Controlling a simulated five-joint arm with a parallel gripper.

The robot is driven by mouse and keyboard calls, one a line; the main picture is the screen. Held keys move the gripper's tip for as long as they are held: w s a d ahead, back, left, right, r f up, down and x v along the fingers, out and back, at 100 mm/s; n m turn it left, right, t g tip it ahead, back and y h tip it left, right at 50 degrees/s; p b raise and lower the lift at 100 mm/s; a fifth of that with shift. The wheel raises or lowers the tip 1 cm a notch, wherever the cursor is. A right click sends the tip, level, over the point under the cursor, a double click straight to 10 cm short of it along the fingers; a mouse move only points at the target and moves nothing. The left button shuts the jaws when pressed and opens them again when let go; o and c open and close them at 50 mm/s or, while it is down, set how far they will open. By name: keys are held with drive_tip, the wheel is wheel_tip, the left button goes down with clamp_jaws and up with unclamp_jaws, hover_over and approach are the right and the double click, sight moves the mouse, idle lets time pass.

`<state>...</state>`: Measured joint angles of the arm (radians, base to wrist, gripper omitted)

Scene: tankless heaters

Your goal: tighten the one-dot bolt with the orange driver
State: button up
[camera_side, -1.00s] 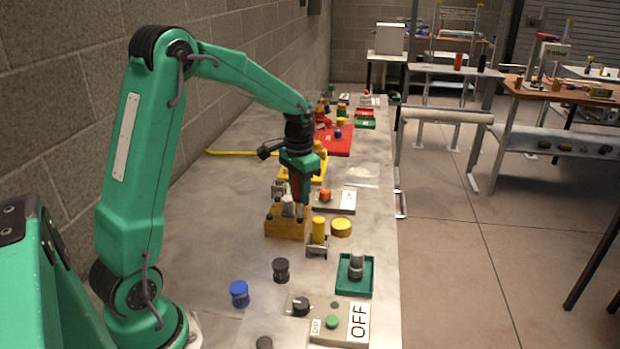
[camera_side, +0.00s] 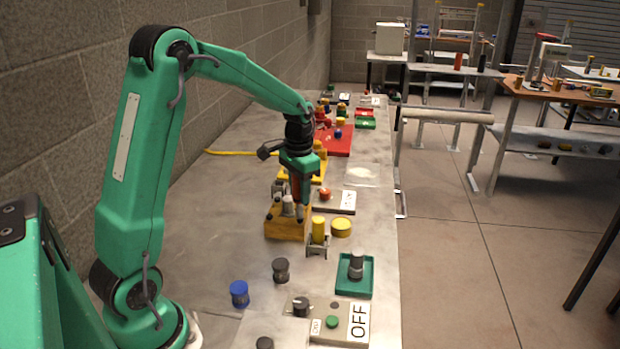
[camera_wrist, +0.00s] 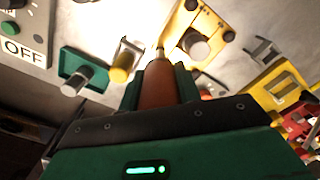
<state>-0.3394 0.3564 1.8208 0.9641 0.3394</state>
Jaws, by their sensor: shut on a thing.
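The orange driver (camera_wrist: 158,85) is held upright between the jaws of my gripper (camera_side: 300,190), its handle between the two green fingers in the wrist view. Its thin tip (camera_wrist: 160,51) points at the near edge of the yellow block (camera_wrist: 181,37). I cannot tell whether the tip touches a bolt. In the side view the yellow block (camera_side: 288,228) stands just below my gripper, which hides part of its top. Dark bolts (camera_wrist: 229,36) sit at its corners, around a grey knob (camera_wrist: 197,48). The dot marks are too small to read.
A yellow cylinder in a grey holder (camera_side: 318,232) stands close right of the block. A green tray (camera_side: 354,287) with a grey peg and an OFF panel (camera_side: 345,320) lie nearer. A red button panel (camera_side: 335,203) lies behind. Bare table is left of the block.

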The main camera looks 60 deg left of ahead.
drive_tip(key=shift+f, duration=0.55)
idle(1.9)
drive_tip(key=shift+r, duration=3.6)
